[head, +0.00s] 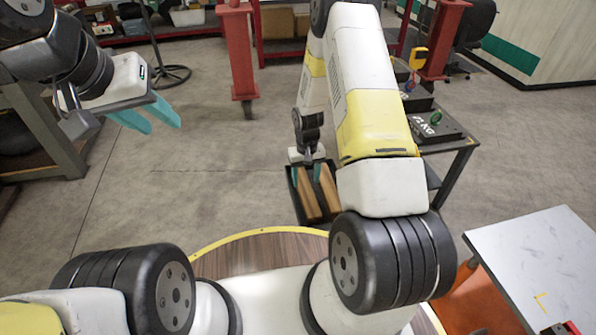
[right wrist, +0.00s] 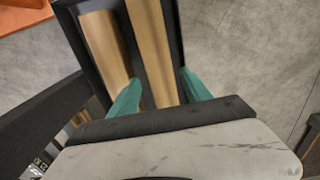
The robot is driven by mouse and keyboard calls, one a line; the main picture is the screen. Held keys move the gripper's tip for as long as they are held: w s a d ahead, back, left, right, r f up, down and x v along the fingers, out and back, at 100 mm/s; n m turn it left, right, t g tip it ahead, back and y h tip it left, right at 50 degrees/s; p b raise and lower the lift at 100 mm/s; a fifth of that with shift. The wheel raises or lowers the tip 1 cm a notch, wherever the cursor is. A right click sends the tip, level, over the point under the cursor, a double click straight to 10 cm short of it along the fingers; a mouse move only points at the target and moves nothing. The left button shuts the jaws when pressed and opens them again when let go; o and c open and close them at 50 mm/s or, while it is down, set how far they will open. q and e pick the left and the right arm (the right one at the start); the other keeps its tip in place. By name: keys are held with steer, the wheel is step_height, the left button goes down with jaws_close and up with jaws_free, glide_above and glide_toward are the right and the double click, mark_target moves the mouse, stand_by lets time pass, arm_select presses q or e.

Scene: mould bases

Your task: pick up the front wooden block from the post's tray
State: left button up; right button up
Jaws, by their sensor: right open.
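A dark tray (head: 300,215) holds two long wooden blocks side by side. The left block (head: 308,200) shows in the right wrist view as the middle block (right wrist: 152,45). The right block (head: 329,192) shows at the left there (right wrist: 104,45). My right gripper (head: 305,171) is open at the far end of the tray. In the right wrist view its teal fingers (right wrist: 160,96) straddle the middle block, one between the blocks, one by the tray wall. I cannot tell whether they touch it. My left gripper (head: 147,114) is open and empty, high at the left.
A black cart (head: 462,143) with dark weights (head: 435,128) stands right of the tray, behind my right arm. A light table (head: 540,260) is at the lower right. A red post (head: 238,50) stands at the back. The floor (head: 190,190) left of the tray is clear.

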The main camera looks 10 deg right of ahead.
mark_target(306, 190)
step_height(306, 190, down, 7)
steer(key=shift+r, duration=0.1)
jaws_close()
stand_by(0.4)
